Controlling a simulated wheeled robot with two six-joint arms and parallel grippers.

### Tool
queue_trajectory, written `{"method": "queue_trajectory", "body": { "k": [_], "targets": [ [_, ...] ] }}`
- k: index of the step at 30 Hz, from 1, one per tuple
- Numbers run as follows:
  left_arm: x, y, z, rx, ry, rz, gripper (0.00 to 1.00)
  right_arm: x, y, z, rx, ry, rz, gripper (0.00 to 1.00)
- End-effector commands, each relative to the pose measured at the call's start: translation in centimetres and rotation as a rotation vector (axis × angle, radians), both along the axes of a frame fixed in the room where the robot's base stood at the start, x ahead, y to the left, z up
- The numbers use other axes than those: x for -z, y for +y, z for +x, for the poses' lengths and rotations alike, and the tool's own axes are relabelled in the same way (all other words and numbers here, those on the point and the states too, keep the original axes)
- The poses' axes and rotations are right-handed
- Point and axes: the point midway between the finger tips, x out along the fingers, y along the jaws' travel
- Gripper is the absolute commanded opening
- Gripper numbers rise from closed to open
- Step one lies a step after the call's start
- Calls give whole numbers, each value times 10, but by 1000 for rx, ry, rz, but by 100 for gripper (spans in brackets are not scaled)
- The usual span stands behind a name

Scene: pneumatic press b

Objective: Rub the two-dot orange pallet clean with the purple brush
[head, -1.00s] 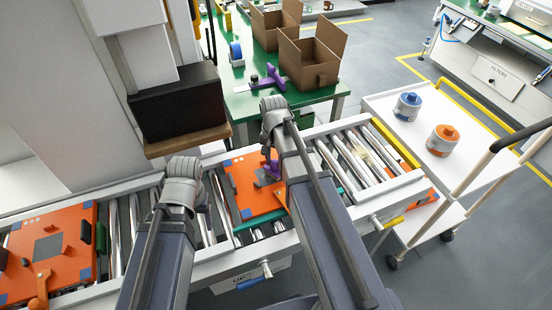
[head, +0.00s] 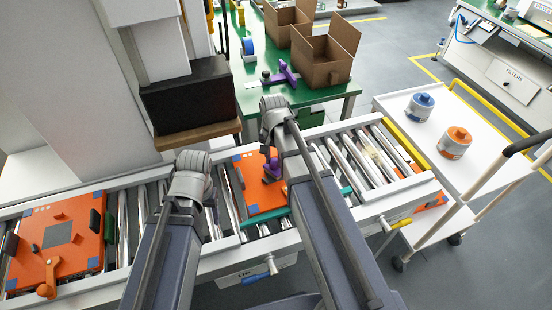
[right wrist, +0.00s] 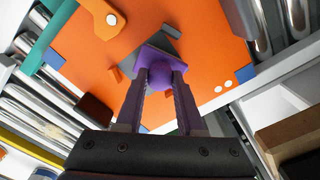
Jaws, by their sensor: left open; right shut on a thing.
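The two-dot orange pallet (head: 250,190) lies on the roller conveyor in the head view, partly hidden by my right arm. In the right wrist view, its orange face (right wrist: 210,60) shows two white dots and part of a dark grey patch (right wrist: 163,42). My right gripper (right wrist: 160,85) is shut on the purple brush (right wrist: 158,58), which is over the pallet at the grey patch. Whether it touches the surface is unclear. The brush also shows in the head view (head: 272,166). My left gripper (head: 210,203) is open over the rollers left of this pallet, its fingers mostly hidden.
Another orange pallet (head: 70,238) with a grey square lies at the conveyor's left. A dark press block (head: 185,100) hangs behind the conveyor. A green table (head: 315,97) holds cardboard boxes and another purple tool (head: 283,74). A white cart (head: 400,122) with two canisters stands right.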

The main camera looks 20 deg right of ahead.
Motion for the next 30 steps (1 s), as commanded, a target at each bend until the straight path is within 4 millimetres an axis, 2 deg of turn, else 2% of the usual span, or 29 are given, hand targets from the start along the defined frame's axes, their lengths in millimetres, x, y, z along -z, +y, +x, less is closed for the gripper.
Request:
{"method": "queue_trajectory", "body": {
  "k": [15, 25, 30],
  "targets": [
    [3, 0, 0, 0, 0, 0, 67, 3, 23, -1, -2, 0, 1, 0],
    [3, 0, 0, 0, 0, 0, 67, 3, 24, -1, -1, 2, 3, 0],
    [-6, 0, 0, 0, 0, 0, 67, -6, 24, -1, -1, 1, 2, 0]
  ]
}}
